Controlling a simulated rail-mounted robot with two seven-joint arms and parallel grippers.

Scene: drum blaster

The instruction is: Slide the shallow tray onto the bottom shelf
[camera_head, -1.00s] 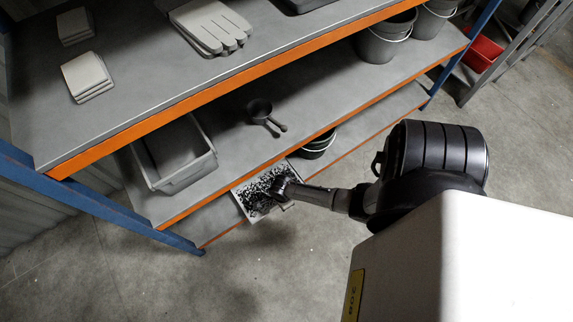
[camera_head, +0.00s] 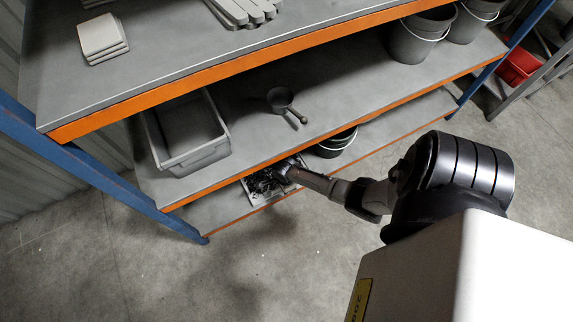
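The shallow tray (camera_head: 252,197) is light-coloured and filled with small black pieces. It sits at the front of the bottom shelf (camera_head: 208,211), partly under the middle shelf's edge, so its far part is hidden. My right arm reaches in from the right, and its gripper (camera_head: 284,174) is at the tray's right side, over or against its rim. The fingers are too small and dark to tell whether they are shut on the tray. My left gripper is not in view.
The middle shelf (camera_head: 240,142) holds a grey bin (camera_head: 186,135), a dark scoop or pan (camera_head: 281,100) and buckets (camera_head: 422,38). A bucket (camera_head: 336,143) stands on the bottom shelf right of the tray. A blue post (camera_head: 90,170) stands at left. The floor in front is clear.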

